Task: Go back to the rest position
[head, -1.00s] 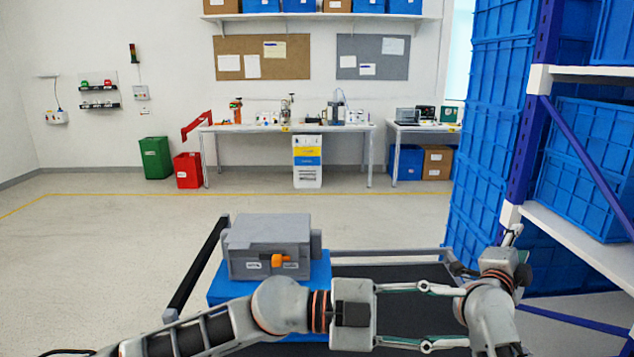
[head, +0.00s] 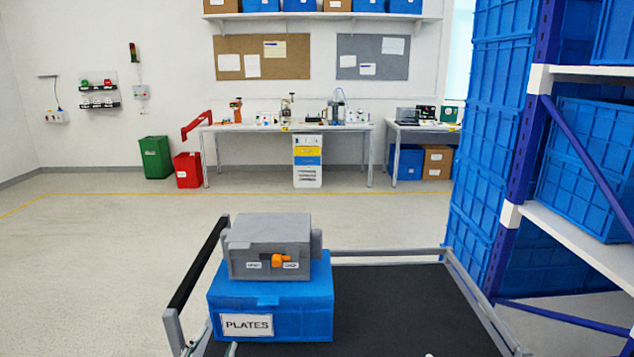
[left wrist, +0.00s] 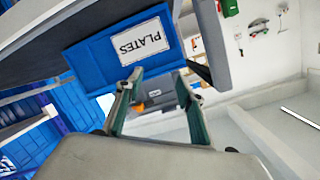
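A grey switch box (head: 268,247) with an orange rotary knob (head: 281,260) sits on a blue crate labelled PLATES (head: 300,318). The knob lies between two small white labels, its handle toward the right one. My left gripper shows only as fingertips at the bottom edge of the head view (head: 219,340), in front of the crate's left part. In the left wrist view my left gripper (left wrist: 157,80) is open, with nothing between its fingers; the crate (left wrist: 90,62) is beyond them. A tiny pale tip at the bottom edge may be my right gripper (head: 428,354); the rest is hidden.
The crate stands on a cart with a black deck (head: 400,290), a handle bar (head: 200,263) at left and a grey rail. A rack with blue bins (head: 590,150) stands close on the right. The floor (head: 90,270) left of the cart is clear.

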